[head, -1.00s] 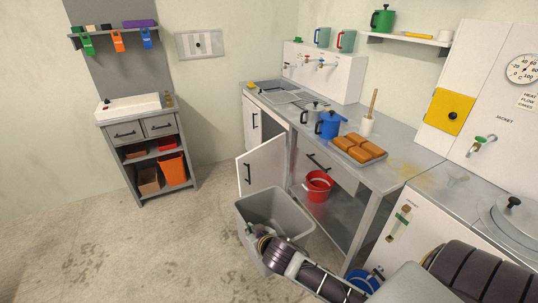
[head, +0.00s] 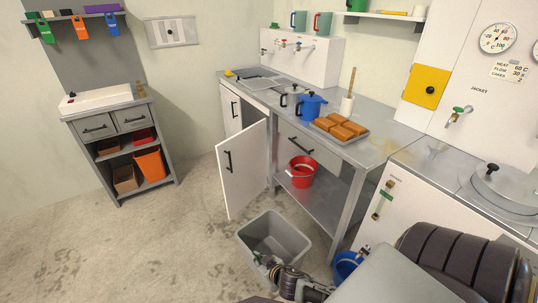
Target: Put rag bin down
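A grey open-topped bin (head: 252,237), which I take to be the rag bin, is low in the middle of the head view, upright or nearly so. Its inside looks empty. My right gripper (head: 266,265) is at the bin's near rim and appears shut on it, though its fingertips are small and partly hidden. Whether the bin's base touches the floor is hard to tell. My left gripper is not in view.
An open white cabinet door (head: 243,168) stands just behind the bin. A red bucket (head: 302,172) is on the counter's lower shelf, and a blue bucket (head: 346,268) is right of the bin. The floor (head: 150,240) to the left is clear.

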